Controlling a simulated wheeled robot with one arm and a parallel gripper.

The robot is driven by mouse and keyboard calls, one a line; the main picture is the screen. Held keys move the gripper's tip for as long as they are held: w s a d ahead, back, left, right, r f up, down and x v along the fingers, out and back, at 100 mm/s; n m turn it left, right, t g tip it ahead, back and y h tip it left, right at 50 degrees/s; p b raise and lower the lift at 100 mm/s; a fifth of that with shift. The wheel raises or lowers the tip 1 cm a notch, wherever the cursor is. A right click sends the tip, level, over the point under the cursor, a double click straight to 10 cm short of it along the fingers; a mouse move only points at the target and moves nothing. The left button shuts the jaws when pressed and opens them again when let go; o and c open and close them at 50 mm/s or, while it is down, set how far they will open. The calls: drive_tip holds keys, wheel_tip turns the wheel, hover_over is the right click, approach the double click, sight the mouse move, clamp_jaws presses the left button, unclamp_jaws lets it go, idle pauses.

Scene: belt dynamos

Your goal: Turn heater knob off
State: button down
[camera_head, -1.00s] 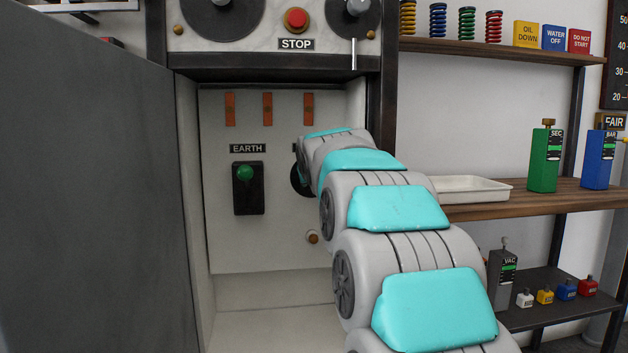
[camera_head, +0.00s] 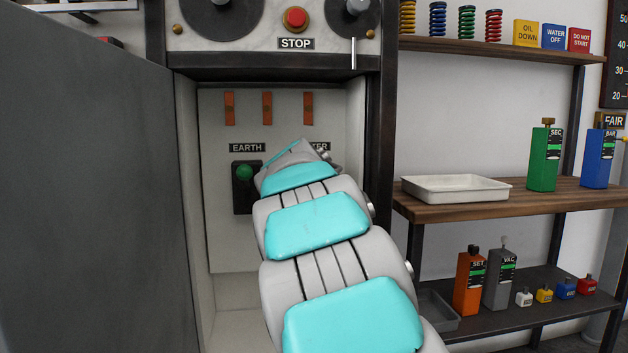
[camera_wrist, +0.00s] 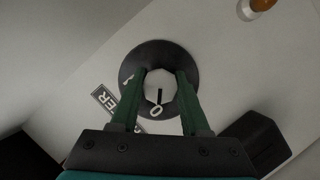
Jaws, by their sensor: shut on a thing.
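The heater knob (camera_wrist: 158,82) shows in the wrist view as a pale faceted cap with a black pointer bar, at the centre of a black round dial (camera_wrist: 150,51). White marks 1 and 0 are on the dial, and the pointer bar lies close to the 0. The green fingers of my gripper (camera_wrist: 160,86) are shut on the knob, one on each side.
A green-topped earth switch (camera_head: 244,173) is left of my arm, partly covered by it. The panel is recessed between side walls. A red stop button (camera_head: 296,18) is above. A shelf with a white tray (camera_head: 455,188) stands to the right.

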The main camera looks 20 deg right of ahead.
idle(0.4)
drive_tip(key=shift+c, duration=1.9)
unclamp_jaws()
drive_tip(key=v, duration=0.8)
drive_tip(key=shift+f, duration=0.15)
